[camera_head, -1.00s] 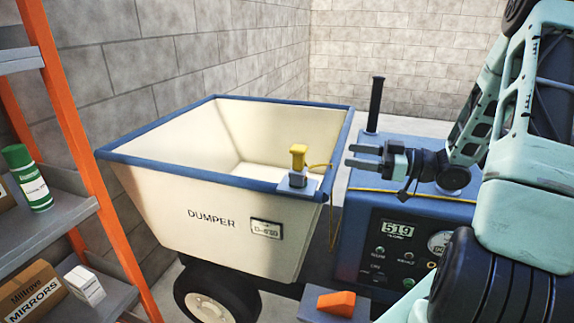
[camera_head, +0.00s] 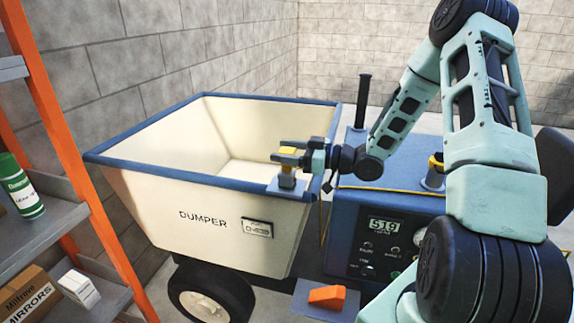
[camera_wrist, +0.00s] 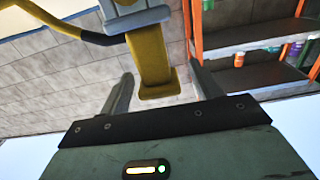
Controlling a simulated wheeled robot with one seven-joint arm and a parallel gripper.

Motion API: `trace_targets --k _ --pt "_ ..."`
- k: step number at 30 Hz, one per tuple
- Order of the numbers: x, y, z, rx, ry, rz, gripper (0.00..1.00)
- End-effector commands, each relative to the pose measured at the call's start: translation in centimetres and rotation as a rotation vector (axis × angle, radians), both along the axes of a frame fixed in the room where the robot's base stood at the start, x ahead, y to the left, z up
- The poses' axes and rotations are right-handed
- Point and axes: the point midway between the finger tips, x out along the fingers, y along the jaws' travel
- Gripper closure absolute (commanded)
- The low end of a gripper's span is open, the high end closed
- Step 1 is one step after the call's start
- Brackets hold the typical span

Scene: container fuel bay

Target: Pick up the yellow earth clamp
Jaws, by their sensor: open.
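The yellow earth clamp (camera_head: 289,151) stands upright on a small grey mount (camera_head: 287,183) at the near right corner of the dumper's blue rim. My gripper (camera_head: 281,152) is open at the clamp's upper part, reaching in from the right. Its fingers partly hide the clamp in the head view. In the wrist view the clamp (camera_wrist: 152,60) appears between the two spread fingers of my gripper (camera_wrist: 160,76), with gaps visible on both sides. A dark and yellow cable (camera_wrist: 55,22) runs off to the left there.
The cream dumper skip (camera_head: 200,215) is empty where visible. A blue machine (camera_head: 345,235) stands to its right, with a dark upright post (camera_head: 362,100). An orange wedge (camera_head: 327,297) lies on a ledge in front. Orange-framed shelves (camera_head: 45,230) stand at the left.

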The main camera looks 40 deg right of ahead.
Motion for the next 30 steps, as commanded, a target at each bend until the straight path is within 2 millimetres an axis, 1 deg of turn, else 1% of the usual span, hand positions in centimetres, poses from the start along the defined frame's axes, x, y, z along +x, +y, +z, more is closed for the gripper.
trace_targets --k 1,4,11,12,14,15,17,18,19,26,30 --pt "0.55 0.44 0.19 0.000 -0.001 0.002 0.36" --pt "1.18 0.94 0.12 -0.002 -0.001 0.001 0.36" --pt "1.35 1.03 0.02 -0.002 -0.001 -0.001 0.36" --pt "1.35 1.03 0.02 -0.002 -0.001 -0.001 0.39" --pt "1.34 1.02 0.02 -0.002 -0.001 -0.001 0.56" --pt "1.34 1.02 0.02 -0.002 -0.001 -0.001 0.67" --pt "1.34 1.02 0.02 -0.002 -0.001 -0.001 0.84" --pt "1.34 1.02 0.02 -0.002 -0.001 -0.001 0.95" --pt "1.34 1.02 0.02 -0.002 -0.001 -0.001 1.00" --pt "1.34 1.01 0.10 -0.002 -0.001 0.000 1.00" --pt "1.36 0.99 0.56 -0.003 -0.003 -0.001 1.00"
